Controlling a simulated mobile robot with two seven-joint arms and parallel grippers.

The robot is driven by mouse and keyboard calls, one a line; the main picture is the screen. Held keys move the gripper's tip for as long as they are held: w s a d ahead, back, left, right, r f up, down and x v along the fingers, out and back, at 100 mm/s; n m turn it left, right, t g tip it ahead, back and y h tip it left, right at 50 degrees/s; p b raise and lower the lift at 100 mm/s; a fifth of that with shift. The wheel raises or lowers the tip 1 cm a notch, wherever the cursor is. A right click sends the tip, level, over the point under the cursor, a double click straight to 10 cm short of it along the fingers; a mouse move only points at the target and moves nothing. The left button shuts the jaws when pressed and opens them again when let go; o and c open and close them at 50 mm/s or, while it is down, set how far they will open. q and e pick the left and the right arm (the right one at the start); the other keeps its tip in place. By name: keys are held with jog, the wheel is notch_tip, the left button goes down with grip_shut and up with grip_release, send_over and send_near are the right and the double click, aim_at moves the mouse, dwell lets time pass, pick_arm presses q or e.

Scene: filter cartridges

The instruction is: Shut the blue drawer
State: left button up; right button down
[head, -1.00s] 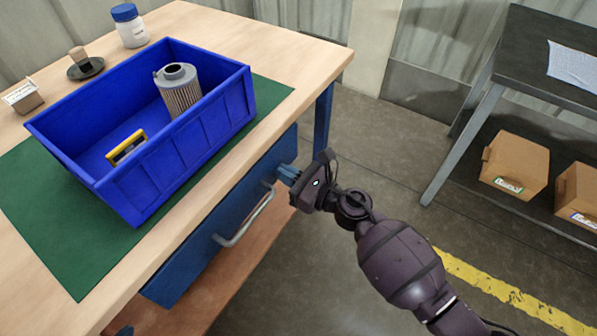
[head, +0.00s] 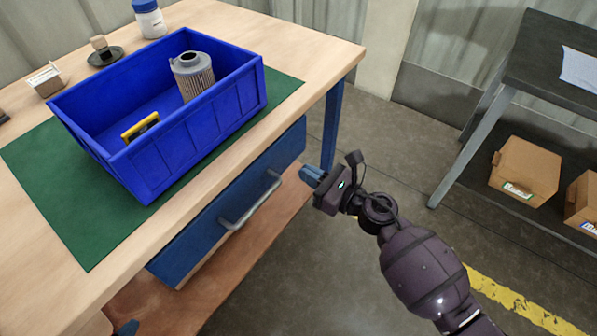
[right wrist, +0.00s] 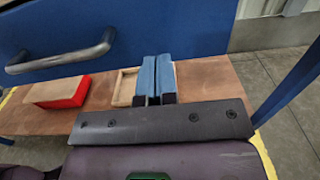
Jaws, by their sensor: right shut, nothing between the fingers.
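The blue drawer (head: 205,238) is under the front edge of the workbench. Its front lies close along the tabletop edge and no drawer interior shows. Its grey bar handle (head: 252,203) is on the front and also shows at the left of the right wrist view (right wrist: 62,56). My right gripper (head: 308,175) is shut and empty, its blue fingers pointing toward the bench. It is in front of the drawer's right end, to the right of the handle, and appears apart from the drawer front. My left gripper is not in view.
A blue bin (head: 190,140) with a filter cartridge (head: 194,78) and a yellow item (head: 140,127) stands on the green mat (head: 65,225). A red and wooden block (right wrist: 62,92) lies on the lower shelf. Open floor lies right of the bench, before the dark rack (head: 540,60).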

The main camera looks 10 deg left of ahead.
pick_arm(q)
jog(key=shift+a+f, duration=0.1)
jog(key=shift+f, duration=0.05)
pick_arm(e)
jog(key=v, duration=0.9)
jog(key=shift+d, duration=0.2)
jog(key=shift+f, duration=0.1)
